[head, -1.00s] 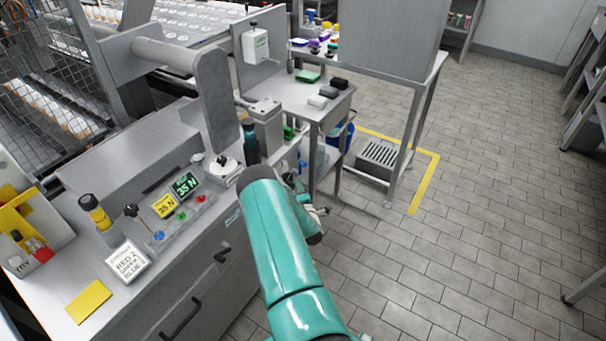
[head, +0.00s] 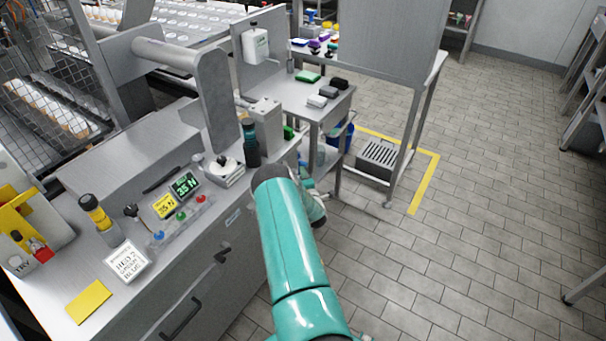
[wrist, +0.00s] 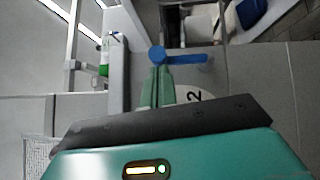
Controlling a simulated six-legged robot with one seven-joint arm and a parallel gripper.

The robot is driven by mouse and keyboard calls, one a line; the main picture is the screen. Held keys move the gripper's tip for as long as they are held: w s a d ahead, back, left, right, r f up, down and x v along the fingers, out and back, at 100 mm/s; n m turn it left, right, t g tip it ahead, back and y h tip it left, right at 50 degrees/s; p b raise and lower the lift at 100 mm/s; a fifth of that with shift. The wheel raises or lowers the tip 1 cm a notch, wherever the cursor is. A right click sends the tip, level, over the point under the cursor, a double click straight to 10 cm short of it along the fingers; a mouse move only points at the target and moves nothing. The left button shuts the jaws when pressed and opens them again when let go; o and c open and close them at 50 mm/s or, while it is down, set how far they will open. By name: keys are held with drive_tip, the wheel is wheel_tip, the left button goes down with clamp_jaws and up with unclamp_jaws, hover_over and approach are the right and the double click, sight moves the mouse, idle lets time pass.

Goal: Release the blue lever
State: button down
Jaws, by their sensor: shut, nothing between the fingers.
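The blue lever (wrist: 188,58) shows in the wrist view, with a round hub on its left and its handle reaching to the right, about level in the picture. My gripper (wrist: 158,73) has its two green fingers close together, with nothing held between them. Its fingertips are just below the lever's hub in the picture; I cannot tell whether they touch it. A white round label marked 2 (wrist: 195,97) lies right of the fingers and is partly covered. In the head view, my teal arm hides the gripper, and I cannot make out the lever.
In the head view, a steel counter (head: 160,268) on the left carries a sign (head: 126,261), two small displays and a dark-topped bottle. A side table (head: 335,102) with several small blocks stands beyond my arm. Tiled floor (head: 480,220) is open on the right.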

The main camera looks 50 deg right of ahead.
sight(306, 164)
drive_tip(key=shift+d+r+m+g, duration=0.15)
drive_tip(key=shift+d+m+g, duration=0.15)
drive_tip(key=shift+g, duration=0.1)
drive_tip(key=shift+w+d+r+m+g+y, duration=0.1)
drive_tip(key=shift+d+r+m+g+y, duration=0.15)
drive_tip(key=shift+d+m+g+y, duration=0.3)
drive_tip(key=shift+d+r+m+g+y, duration=0.25)
drive_tip(key=shift+d+m+g+y, duration=0.1)
drive_tip(key=shift+d+m+y, duration=0.25)
drive_tip(key=d+m+g+y, duration=0.1)
drive_tip(key=d+m+y, duration=0.2)
drive_tip(key=shift+w+f+g, duration=0.2)
drive_tip(key=shift+g, duration=0.2)
drive_tip(key=shift+d, duration=0.1)
drive_tip(key=shift+r, duration=0.8)
drive_tip(key=shift+r, duration=0.1)
